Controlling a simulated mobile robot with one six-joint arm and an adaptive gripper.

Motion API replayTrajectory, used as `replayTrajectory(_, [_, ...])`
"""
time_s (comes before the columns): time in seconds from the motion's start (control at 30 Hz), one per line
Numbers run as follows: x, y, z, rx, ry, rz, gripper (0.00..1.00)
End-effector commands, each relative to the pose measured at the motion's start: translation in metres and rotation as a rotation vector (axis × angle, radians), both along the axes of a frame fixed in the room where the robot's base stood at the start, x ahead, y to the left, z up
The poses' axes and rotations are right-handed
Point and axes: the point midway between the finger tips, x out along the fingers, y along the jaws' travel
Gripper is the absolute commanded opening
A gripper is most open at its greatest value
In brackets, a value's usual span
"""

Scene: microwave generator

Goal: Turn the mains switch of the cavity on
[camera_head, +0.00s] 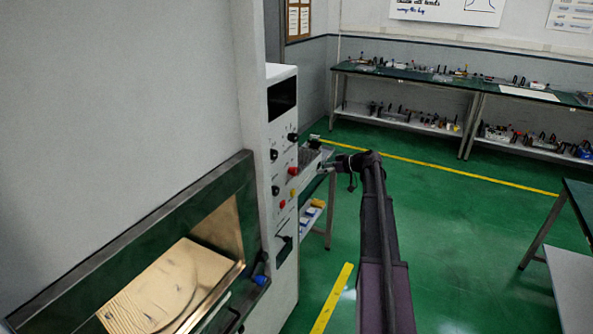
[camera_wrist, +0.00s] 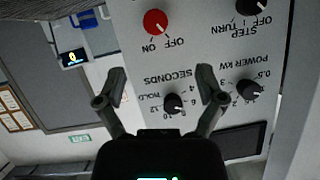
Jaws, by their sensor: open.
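The cavity's control panel (camera_head: 283,230) is a tall white front with several knobs, left of my gripper (camera_head: 323,166) in the head view. In the wrist view the panel appears upside down. A red rotary knob (camera_wrist: 155,22) marked ON and OFF sits at the top; its exact setting is too small to tell. My gripper (camera_wrist: 161,85) is open and empty, its fingers apart on either side of the black SECONDS knob (camera_wrist: 173,103) in the picture. I cannot see contact with any knob. No readable label names the mains switch.
Near the SECONDS knob are a black POWER KW knob (camera_wrist: 248,90) and a STEP TURN knob (camera_wrist: 251,6). The open metal-lined cavity (camera_head: 170,285) is left of the panel. A green bench (camera_head: 440,80) stands at the back.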

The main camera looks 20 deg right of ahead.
Motion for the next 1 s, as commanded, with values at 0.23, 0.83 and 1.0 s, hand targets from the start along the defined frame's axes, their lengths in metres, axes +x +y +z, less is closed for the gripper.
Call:
replayTrajectory(0.23, [-0.002, -0.012, 0.002, 0.001, -0.018, -0.011, 0.88])
replayTrajectory(0.83, [0.015, 0.0, -0.01, 0.0, -0.015, -0.014, 0.88])
replayTrajectory(1.0, [0.032, 0.014, -0.02, 0.0, -0.015, -0.014, 0.88])
